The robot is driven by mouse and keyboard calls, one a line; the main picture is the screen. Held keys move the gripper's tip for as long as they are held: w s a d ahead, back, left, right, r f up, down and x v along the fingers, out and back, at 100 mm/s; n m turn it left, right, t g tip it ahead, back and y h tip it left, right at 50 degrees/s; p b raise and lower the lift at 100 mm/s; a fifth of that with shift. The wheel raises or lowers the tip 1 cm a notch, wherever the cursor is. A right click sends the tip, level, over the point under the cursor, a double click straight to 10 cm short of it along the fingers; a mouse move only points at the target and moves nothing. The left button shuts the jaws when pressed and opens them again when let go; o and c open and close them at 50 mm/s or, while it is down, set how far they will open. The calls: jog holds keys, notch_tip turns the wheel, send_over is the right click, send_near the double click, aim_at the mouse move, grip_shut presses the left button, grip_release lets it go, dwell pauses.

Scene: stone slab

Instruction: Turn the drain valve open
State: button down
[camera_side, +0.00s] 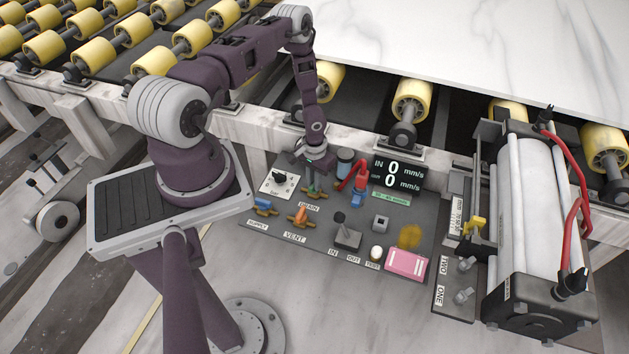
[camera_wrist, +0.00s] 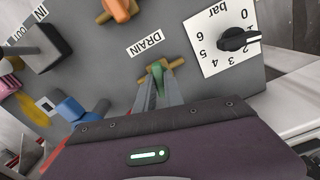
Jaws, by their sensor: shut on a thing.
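The drain valve has a green handle (camera_wrist: 158,69) on a brass body, beside the DRAIN label (camera_wrist: 145,48) in the wrist view. In the side view the drain valve (camera_side: 311,190) is on the grey panel, below my gripper (camera_side: 315,176). My gripper (camera_wrist: 161,88) reaches down to the valve in the wrist view, with a finger on either side of the green handle, shut on it. The fingers hide part of the handle. The handle appears to lie across the brass body; its exact angle is hard to tell.
Close by are the orange vent valve (camera_side: 300,217), blue supply valve (camera_side: 263,206), pressure dial (camera_side: 280,181) and red bent piece (camera_side: 354,175). The stone slab (camera_side: 480,45) and yellow rollers (camera_side: 411,99) lie behind.

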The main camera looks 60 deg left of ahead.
jog(key=m, duration=1.1)
jog(key=shift+m, duration=1.9)
jog(key=c, duration=1.4)
grip_release()
jog(key=shift+c, duration=0.2)
notch_tip(320, 180, up, 7)
jog(key=shift+r, duration=0.1)
